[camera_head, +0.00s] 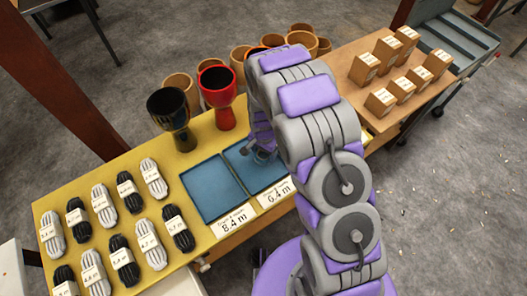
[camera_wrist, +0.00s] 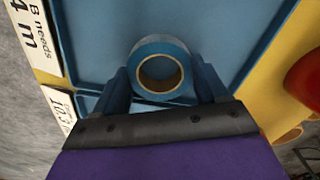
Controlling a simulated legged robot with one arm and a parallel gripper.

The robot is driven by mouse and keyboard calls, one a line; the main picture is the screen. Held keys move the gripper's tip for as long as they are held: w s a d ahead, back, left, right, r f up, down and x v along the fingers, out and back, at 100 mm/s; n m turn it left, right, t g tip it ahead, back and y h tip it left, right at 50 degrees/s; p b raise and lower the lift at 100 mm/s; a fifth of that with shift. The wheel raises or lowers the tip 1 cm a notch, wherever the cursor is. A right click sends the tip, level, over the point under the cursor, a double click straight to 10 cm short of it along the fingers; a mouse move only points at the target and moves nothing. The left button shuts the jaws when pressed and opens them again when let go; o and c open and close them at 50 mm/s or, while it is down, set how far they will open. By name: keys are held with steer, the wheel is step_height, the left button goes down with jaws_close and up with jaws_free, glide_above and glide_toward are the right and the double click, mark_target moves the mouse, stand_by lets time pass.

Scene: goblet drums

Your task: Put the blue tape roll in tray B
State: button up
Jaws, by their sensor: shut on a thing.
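The blue tape roll (camera_wrist: 160,46), a ring with a tan inner core, sits between my gripper's fingers (camera_wrist: 160,82) in the wrist view. My gripper is shut on it. Below it is a blue tray (camera_wrist: 110,25) whose edge label reads "B needs" with a length partly cut off. In the head view my gripper (camera_head: 262,148) is over the right-hand blue tray (camera_head: 262,178), labelled 6.4 m. The roll is hidden or too small to make out there. I cannot tell whether the roll touches the tray floor.
The left-hand blue tray (camera_head: 210,190), labelled 8.4 m, adjoins it. Several tagged rope bundles (camera_head: 122,190) lie to the left on the yellow table. A black drum (camera_head: 172,112) and a red drum (camera_head: 218,92) stand behind. Wooden blocks (camera_head: 385,70) stand at the right.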

steer(key=o, duration=1.1)
steer(key=s+d+r+n+p, duration=0.1)
steer(key=s+d+r+p, duration=0.1)
steer(key=r, duration=0.9)
steer(key=s+d+r+p, duration=0.1)
steer(key=s+d+r, duration=0.2)
steer(key=r, duration=0.7)
steer(key=s+d+r+n, duration=0.2)
steer(key=s+r, duration=0.3)
steer(key=s, duration=0.4)
steer(key=s+d+r+n+g, duration=0.1)
steer(key=s+d+r, duration=0.3)
steer(key=s, duration=0.5)
steer(key=s+d+r+n, duration=0.2)
steer(key=s+r, duration=0.3)
steer(key=s, duration=0.4)
steer(key=shift+s+d+r+n+g, duration=0.2)
steer(key=shift+d+r+n+g, duration=0.15)
steer(key=shift+d, duration=0.2)
